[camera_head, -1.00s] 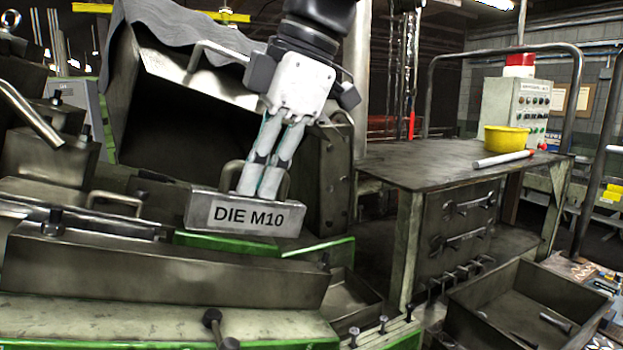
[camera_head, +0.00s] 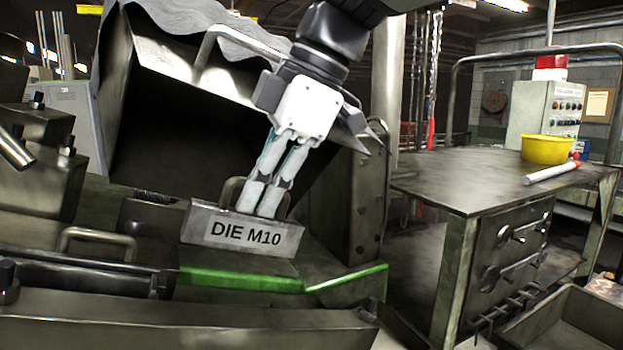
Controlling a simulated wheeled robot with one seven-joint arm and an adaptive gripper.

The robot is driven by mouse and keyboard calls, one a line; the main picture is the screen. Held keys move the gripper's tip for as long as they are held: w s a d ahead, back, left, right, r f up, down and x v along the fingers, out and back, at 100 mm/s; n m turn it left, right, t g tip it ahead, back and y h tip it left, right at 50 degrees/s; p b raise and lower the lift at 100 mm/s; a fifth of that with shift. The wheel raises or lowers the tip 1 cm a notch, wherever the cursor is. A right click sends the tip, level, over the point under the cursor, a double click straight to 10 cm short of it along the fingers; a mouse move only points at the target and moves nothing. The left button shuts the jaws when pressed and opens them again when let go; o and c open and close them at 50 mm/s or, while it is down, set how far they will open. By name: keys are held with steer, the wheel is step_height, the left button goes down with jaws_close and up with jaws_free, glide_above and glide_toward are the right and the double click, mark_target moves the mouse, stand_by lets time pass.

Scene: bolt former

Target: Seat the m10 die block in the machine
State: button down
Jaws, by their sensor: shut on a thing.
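The M10 die block (camera_head: 195,228) is a grey metal block with a "DIE M10" label on its front and a loop handle on top. It is tilted, its right end lower. My gripper (camera_head: 262,205) is shut on the block's handle, with its fingers slanting down from the upper right. The machine (camera_head: 120,110) has a dark open cavity under a raised cover, behind the block. The block appears in front of this opening, above a green-edged ledge (camera_head: 240,281). I cannot tell whether its underside touches the machine.
A long metal bar (camera_head: 190,320) crosses the foreground. A block with a handle (camera_head: 85,245) lies left of the die. A metal table (camera_head: 470,185) at the right carries a yellow bowl (camera_head: 547,150) and a white rod (camera_head: 550,174). An open bin (camera_head: 570,325) is at the lower right.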

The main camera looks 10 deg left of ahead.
mark_target(253, 215)
steer(key=shift+s+a+f, duration=0.15)
steer(key=shift+a+f, duration=0.1)
steer(key=shift+f, duration=0.35)
steer(key=shift+s+a+f, duration=0.15)
steer(key=shift+a+f, duration=0.05)
steer(key=shift+f, duration=0.4)
steer(key=shift+s+a+f, duration=0.15)
steer(key=shift+a+f, duration=0.1)
steer(key=shift+f, duration=0.35)
steer(key=shift+f, duration=0.1)
steer(key=shift+a+f+b, duration=0.2)
steer(key=shift+f+b, duration=0.35)
steer(key=shift+b, duration=0.25)
steer(key=shift+s+d+b+x, duration=0.1)
steer(key=shift+s+b+x, duration=0.1)
steer(key=shift+b+x, duration=0.6)
steer(key=shift+s+d+b+x, duration=0.15)
steer(key=shift+b+x, duration=0.4)
steer(key=shift+x, duration=0.55)
steer(key=shift+s+d+b+x, duration=0.1)
steer(key=shift+s+b+x, duration=0.15)
steer(key=shift+b+x, duration=0.6)
stand_by(2.5)
